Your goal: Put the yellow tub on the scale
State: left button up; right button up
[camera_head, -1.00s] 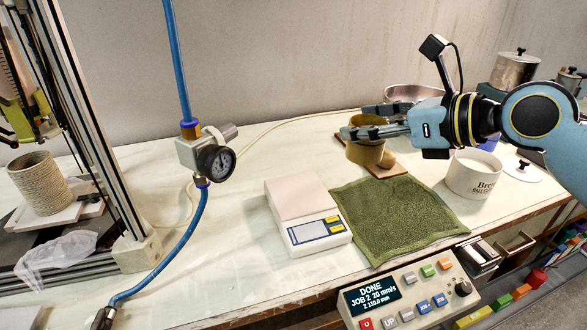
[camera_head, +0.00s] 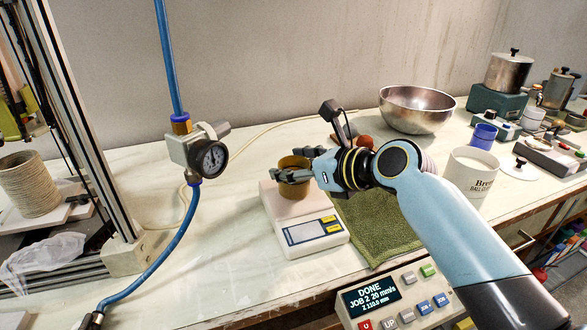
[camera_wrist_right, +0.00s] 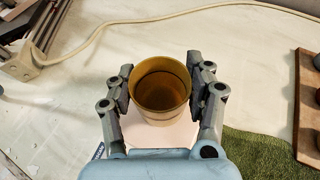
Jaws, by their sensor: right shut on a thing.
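The yellow tub (camera_head: 294,188) is a small, round, mustard-coloured open cup. It is upright over the pale pink plate of the white scale (camera_head: 312,233) in the head view. My right gripper (camera_head: 291,175) is shut on the tub, with a finger on each side. In the right wrist view the tub (camera_wrist_right: 160,98) is between the fingers of my right gripper (camera_wrist_right: 161,85) and looks empty inside. The scale's plate (camera_wrist_right: 160,136) shows below it. I cannot tell whether the tub's base touches the plate. My left gripper is not in view.
A green towel (camera_head: 377,235) lies right of the scale, partly under my right arm. A white crock (camera_head: 470,172) and a steel bowl (camera_head: 417,110) stand further right. A blue hose with a gauge (camera_head: 209,158) hangs left of the scale. A control box (camera_head: 400,300) is at the front.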

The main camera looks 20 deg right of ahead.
jog(key=shift+f, duration=0.15)
jog(key=o, duration=1.2)
jog(key=shift+s+d, duration=0.1)
jog(key=shift+s, duration=0.05)
jog(key=p+v, duration=0.1)
jog(key=v, duration=1)
jog(key=shift+s+d+r, duration=0.2)
jog(key=shift+s+r, duration=0.05)
jog(key=shift+s, duration=0.05)
